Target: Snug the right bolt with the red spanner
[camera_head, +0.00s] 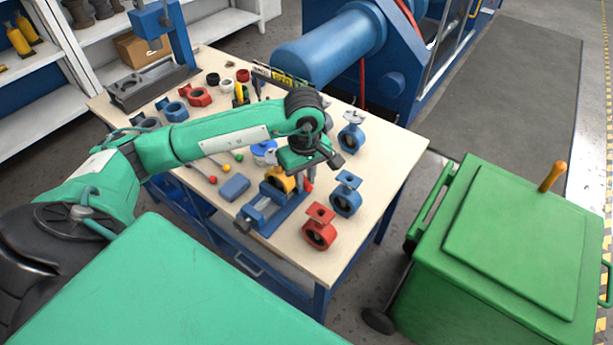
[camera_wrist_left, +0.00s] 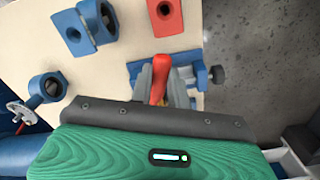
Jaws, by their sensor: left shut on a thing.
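My left gripper (camera_head: 305,178) is shut on the red spanner (camera_head: 308,187) over the vise end of the workbench. In the left wrist view the gripper (camera_wrist_left: 160,90) has its fingers on either side of the red spanner (camera_wrist_left: 160,72). A yellow butterfly valve (camera_head: 279,180) sits at the blue vise (camera_head: 264,213), just left of the gripper. The blue vise also shows in the left wrist view (camera_wrist_left: 205,76), beside the fingers. The right bolt and the spanner's working end are hidden by the gripper. My right gripper is out of view.
Blue valves (camera_head: 346,196) and (camera_head: 351,138) and a red valve (camera_head: 319,228) stand right of the vise. A blue block (camera_head: 234,187) and several ball-ended rods lie to the left. A green bin (camera_head: 500,250) stands beyond the bench's right edge.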

